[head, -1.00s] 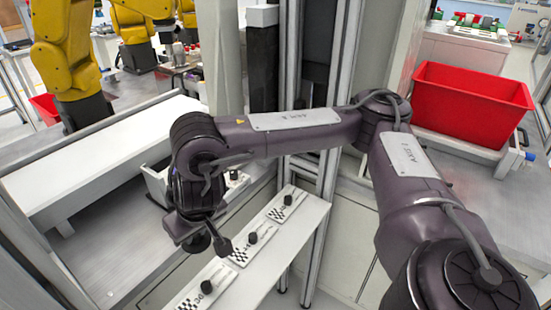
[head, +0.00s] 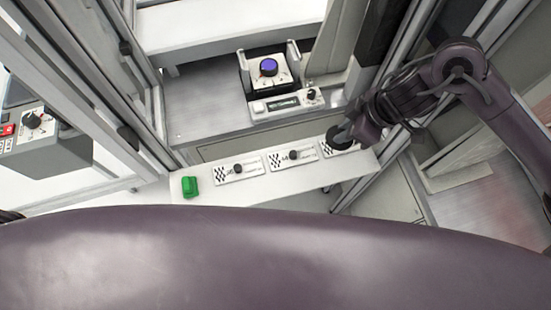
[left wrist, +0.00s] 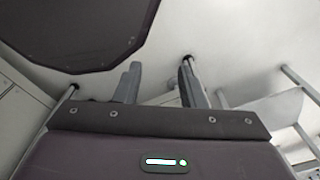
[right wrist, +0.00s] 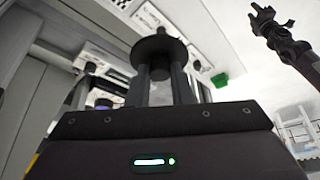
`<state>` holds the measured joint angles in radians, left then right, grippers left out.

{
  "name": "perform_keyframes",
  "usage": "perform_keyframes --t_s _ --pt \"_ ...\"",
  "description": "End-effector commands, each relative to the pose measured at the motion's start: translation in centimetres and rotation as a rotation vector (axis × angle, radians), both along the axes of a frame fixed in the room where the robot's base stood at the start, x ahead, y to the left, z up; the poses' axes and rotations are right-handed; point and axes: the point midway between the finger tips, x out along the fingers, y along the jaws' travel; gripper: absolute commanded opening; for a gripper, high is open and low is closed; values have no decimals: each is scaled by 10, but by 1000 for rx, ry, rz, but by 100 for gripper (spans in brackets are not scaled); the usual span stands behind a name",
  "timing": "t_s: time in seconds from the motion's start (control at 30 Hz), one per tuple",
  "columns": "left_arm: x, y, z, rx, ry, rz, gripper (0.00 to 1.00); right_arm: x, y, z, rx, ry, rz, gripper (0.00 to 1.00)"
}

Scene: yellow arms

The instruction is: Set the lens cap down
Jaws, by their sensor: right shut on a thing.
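My right gripper (right wrist: 158,88) is shut on a black round disc with a small knob on top (right wrist: 158,48), which I take to be the lens cap. In the head view the disc (head: 340,134) is over the right end of the white shelf (head: 300,187), partly hiding the rightmost chequered plate (head: 347,149). I cannot tell whether it touches the shelf. My left gripper (left wrist: 160,80) is open and empty in the left wrist view, fingers apart. It also shows at the upper right of the right wrist view (right wrist: 268,18).
Two other chequered plates with black knobs (head: 239,169) (head: 294,156) lie on the shelf. A green block (head: 190,187) sits at its left end. A box with a blue-purple knob (head: 269,67) stands behind. A grey control box (head: 38,138) is at left. Metal posts rise beside my right arm.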

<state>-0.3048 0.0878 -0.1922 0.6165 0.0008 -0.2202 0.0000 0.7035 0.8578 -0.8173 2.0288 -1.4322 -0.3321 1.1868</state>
Motion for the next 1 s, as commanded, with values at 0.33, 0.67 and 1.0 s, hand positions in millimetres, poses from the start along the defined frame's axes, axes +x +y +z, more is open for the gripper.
perform_keyframes --t_s 0.33,0.67,1.0 --pt "1 -10 13 -12 -1 -6 36 -6 -1 -1 -3 1 86 0" --pt "7 -15 18 -19 -10 -8 36 -7 -1 -79 -4 7 81 0" --pt "7 -10 22 -12 -11 -4 36 -6 -1 -151 -4 0 83 0"
